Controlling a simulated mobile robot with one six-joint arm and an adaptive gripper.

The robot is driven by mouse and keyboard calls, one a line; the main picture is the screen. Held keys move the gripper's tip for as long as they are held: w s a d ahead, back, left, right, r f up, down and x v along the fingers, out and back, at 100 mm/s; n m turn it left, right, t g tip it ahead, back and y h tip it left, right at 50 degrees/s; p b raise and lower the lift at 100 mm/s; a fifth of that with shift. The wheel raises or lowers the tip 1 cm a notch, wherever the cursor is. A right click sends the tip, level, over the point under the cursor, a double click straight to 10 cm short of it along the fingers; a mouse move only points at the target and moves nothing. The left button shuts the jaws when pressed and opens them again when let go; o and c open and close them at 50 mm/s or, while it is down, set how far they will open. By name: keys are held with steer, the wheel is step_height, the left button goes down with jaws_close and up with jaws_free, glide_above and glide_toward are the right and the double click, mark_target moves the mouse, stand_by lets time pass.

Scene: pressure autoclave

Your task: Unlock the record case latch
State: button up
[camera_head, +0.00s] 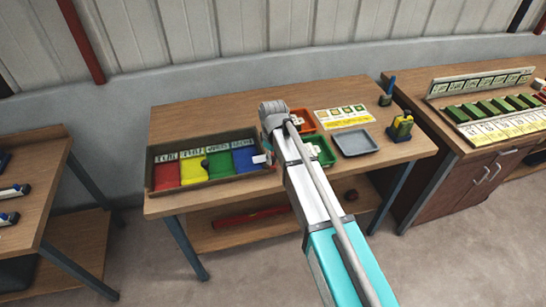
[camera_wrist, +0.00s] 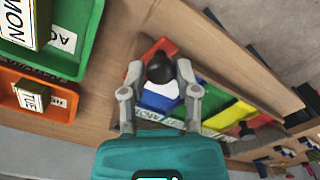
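The record case (camera_head: 152,172) is a shallow brown box on the table, with red, yellow, green and blue sections. It also shows in the wrist view (camera_wrist: 255,101), seen at a slant. A black rounded knob (camera_wrist: 160,68) with a white piece (camera_wrist: 166,89) below it shows by the case's blue end; I cannot tell for sure whether it is the latch. My gripper (camera_wrist: 160,70) has its two fingers apart, one on each side of the knob in the picture. Contact with the knob is not clear. In the head view my arm hides the fingertips.
An orange tray (camera_head: 301,129) and a green tray (camera_head: 331,156) lie right of my arm, beside a grey tray (camera_head: 355,143). A side bench (camera_head: 32,232) is at left, a cabinet (camera_head: 440,188) at right.

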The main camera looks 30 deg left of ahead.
jaws_close()
steer(key=shift+w+d+n, duration=0.25)
steer(key=shift+d+n, duration=0.05)
steer(key=shift+n, duration=0.8)
steer(key=o, duration=0.6)
jaws_free()
steer(key=shift+s+a+m, duration=0.1)
steer(key=shift+m, duration=0.2)
